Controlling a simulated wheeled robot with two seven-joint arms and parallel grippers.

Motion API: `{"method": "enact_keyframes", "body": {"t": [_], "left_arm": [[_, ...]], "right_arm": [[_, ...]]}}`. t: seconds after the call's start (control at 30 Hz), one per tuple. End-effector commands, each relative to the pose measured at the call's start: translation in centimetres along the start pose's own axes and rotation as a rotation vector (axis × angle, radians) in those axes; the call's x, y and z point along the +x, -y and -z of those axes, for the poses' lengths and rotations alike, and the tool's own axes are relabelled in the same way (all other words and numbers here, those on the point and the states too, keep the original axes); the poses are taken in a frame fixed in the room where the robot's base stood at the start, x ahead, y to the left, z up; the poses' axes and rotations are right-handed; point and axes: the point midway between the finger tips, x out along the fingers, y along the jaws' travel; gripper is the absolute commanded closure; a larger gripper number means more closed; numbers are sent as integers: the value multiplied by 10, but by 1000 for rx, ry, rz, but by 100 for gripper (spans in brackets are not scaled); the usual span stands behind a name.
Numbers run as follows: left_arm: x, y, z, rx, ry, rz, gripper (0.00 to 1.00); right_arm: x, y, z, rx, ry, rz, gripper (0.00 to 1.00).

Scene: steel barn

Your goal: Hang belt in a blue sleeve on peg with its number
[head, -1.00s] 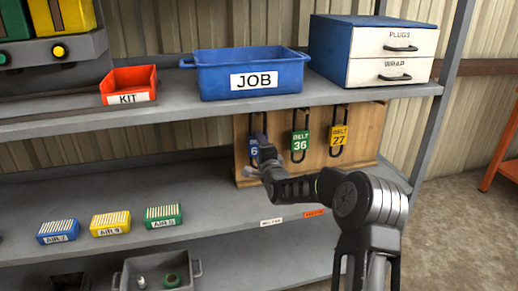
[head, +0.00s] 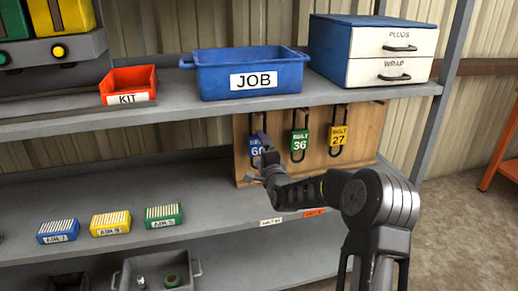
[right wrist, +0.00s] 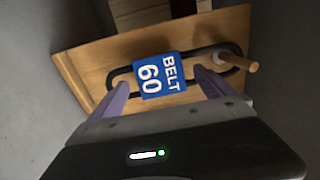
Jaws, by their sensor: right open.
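The belt in the blue sleeve (head: 255,146), marked BELT 60, hangs on the wooden peg board (head: 369,132) at its left end. In the right wrist view the blue sleeve (right wrist: 160,75) faces me, and its black loop passes around a wooden peg (right wrist: 239,62). My right gripper (head: 265,155) is just in front of the sleeve, partly covering it in the head view. In the wrist view my right gripper (right wrist: 161,84) is open, its fingers apart on either side of the sleeve. Any number at this peg is not readable. My left gripper is not in view.
Green BELT 36 (head: 299,145) and yellow BELT 27 (head: 337,137) hang to the right on the same board. Above is a shelf with a blue JOB bin (head: 290,78), a red KIT bin (head: 128,86) and a drawer box (head: 345,60). Filter packs (head: 111,223) stand lower left.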

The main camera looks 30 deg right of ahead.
Motion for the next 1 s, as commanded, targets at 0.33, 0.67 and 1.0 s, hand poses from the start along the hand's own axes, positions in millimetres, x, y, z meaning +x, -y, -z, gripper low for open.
{"method": "enact_keyframes", "body": {"t": [0.33, 0.67, 1.0], "left_arm": [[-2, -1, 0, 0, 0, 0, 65], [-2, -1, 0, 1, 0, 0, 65], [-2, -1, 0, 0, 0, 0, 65]], "right_arm": [[-48, 1, 0, 0, 0, 1, 7], [-51, 0, 0, 0, 0, 1, 7], [-50, 0, 0, 0, 0, 1, 7]]}}
